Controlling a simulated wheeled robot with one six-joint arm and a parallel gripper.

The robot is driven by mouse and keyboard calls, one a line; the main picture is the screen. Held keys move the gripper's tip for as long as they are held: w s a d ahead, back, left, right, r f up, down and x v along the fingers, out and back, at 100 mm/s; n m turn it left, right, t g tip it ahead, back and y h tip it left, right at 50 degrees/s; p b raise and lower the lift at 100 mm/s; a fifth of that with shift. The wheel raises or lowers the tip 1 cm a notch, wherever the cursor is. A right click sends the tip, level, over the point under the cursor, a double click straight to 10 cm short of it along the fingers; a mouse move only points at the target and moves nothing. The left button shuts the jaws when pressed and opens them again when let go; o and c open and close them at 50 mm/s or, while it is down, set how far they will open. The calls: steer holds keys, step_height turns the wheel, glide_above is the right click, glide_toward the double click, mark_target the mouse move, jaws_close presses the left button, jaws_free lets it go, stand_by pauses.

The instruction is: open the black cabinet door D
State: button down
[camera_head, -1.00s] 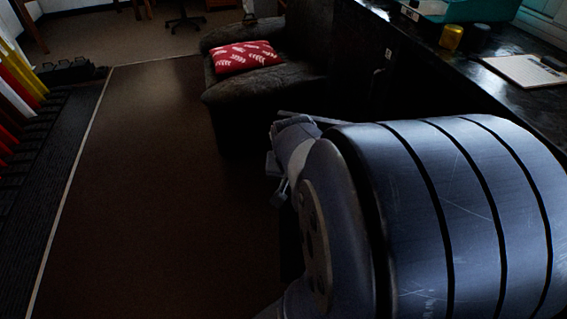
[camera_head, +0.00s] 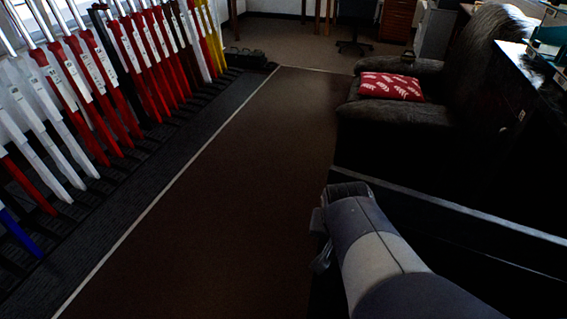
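The black cabinet (camera_head: 520,150) stands at the right edge under a dark counter, very dark and partly cut off by the frame. A small pale label (camera_head: 521,115) shows on its front. Its letter is too small to read, so I cannot tell which door is D. No open gap at a door is visible. My gripper (camera_head: 320,243) is at the end of my arm in the lower middle, over the brown floor and left of the cabinet, apart from it. Its fingers are small and seen from behind, so their opening is unclear. No held object shows.
A dark armchair (camera_head: 395,125) with a red patterned cushion (camera_head: 391,86) stands beyond my gripper, beside the cabinet. A row of red, white and yellow levers (camera_head: 120,90) lines the left. The brown floor (camera_head: 230,190) between is clear. A pale strip (camera_head: 450,207) crosses the dark lower right.

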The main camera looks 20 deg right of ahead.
stand_by(0.3)
steer(key=c, duration=1.5)
jaws_free()
steer(key=p+v, duration=1)
steer(key=shift+r, duration=0.4)
steer(key=shift+a, duration=0.1)
steer(key=b+x, duration=1)
steer(key=shift+f, duration=0.4)
